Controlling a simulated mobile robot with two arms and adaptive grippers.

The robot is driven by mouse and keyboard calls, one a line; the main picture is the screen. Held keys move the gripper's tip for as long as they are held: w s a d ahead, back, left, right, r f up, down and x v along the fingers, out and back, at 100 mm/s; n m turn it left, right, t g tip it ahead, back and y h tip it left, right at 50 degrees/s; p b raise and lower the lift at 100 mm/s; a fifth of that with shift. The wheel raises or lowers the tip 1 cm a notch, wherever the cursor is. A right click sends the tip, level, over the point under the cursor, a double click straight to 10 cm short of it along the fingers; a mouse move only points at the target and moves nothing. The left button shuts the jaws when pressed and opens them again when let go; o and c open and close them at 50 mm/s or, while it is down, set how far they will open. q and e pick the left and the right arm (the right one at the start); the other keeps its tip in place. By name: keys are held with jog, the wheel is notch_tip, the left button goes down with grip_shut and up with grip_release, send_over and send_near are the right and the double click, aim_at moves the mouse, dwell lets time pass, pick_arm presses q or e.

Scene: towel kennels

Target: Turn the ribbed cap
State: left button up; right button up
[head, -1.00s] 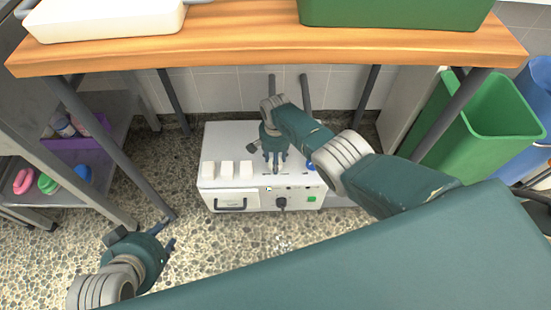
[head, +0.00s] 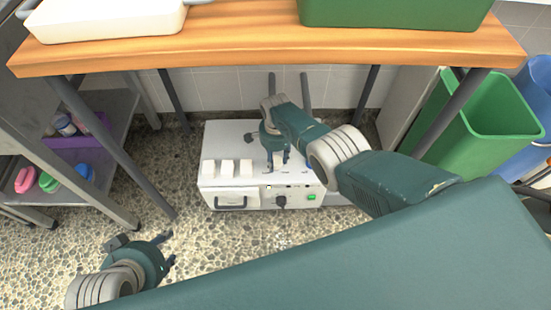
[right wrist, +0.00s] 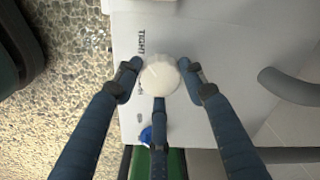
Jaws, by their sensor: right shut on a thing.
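The ribbed cap (right wrist: 160,73) is a cream, round knob on a pale panel in the right wrist view, beside printed lettering that reads "TIGHT". My right gripper (right wrist: 160,82) has its three dark blue fingers closed around the cap's rim. In the head view my right gripper (head: 287,160) reaches down onto the right part of the white machine (head: 208,178), and it hides the cap there. My left gripper (head: 170,249) is over the speckled floor at the lower left, with its fingers apart and nothing between them.
The machine stands on the floor under a wooden table (head: 260,53), with white blocks (head: 227,169) and a dark knob (head: 248,138) on top. A cart shelf (head: 105,160) with small items is at left. A green bin (head: 490,125) is at right. Table legs flank the space.

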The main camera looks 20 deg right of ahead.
aim_at(275, 161)
jog(key=o, duration=1.2)
jog(key=shift+c, duration=0.2)
jog(key=shift+r, duration=0.15)
jog(key=shift+r, duration=0.5)
notch_tip(275, 161, up, 11)
jog(key=shift+f, duration=0.15)
